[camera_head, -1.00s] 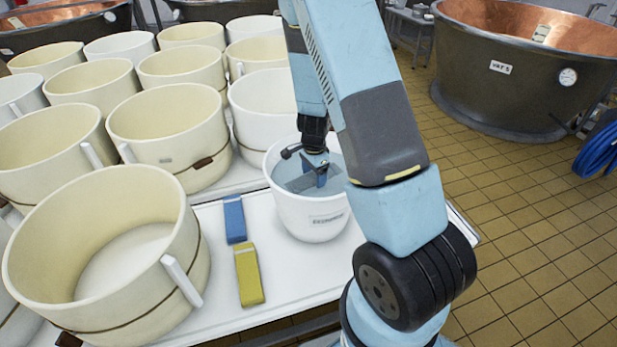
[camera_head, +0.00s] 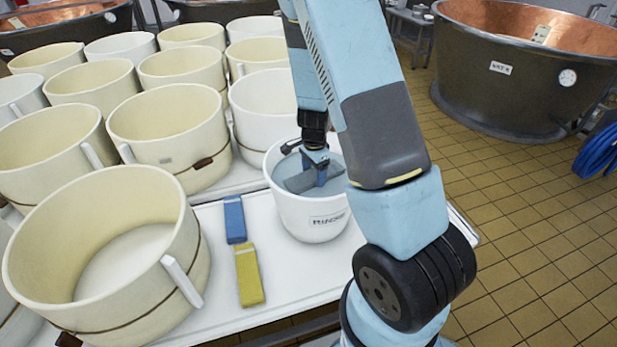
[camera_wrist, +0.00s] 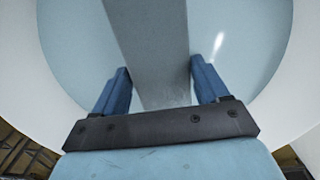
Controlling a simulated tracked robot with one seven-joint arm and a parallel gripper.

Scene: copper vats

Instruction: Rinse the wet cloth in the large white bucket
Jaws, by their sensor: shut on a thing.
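The white bucket (camera_head: 308,217) with a label on its front stands on the white table and holds pale blue water (camera_wrist: 75,50). A grey cloth (camera_head: 299,184) is inside the bucket's rim, at or near the water. My gripper (camera_head: 319,172) points down into the bucket. In the wrist view, the blue fingers of my gripper (camera_wrist: 160,72) are on either side of the grey strip of cloth (camera_wrist: 150,35), shut on it. I cannot tell how much of the cloth is under water.
A blue folded cloth (camera_head: 234,219) and a yellow one (camera_head: 249,275) lie left of the bucket. Several cream tubs (camera_head: 165,125) fill the table's left and back. A copper vat (camera_head: 510,85) stands at the right on the tiled floor.

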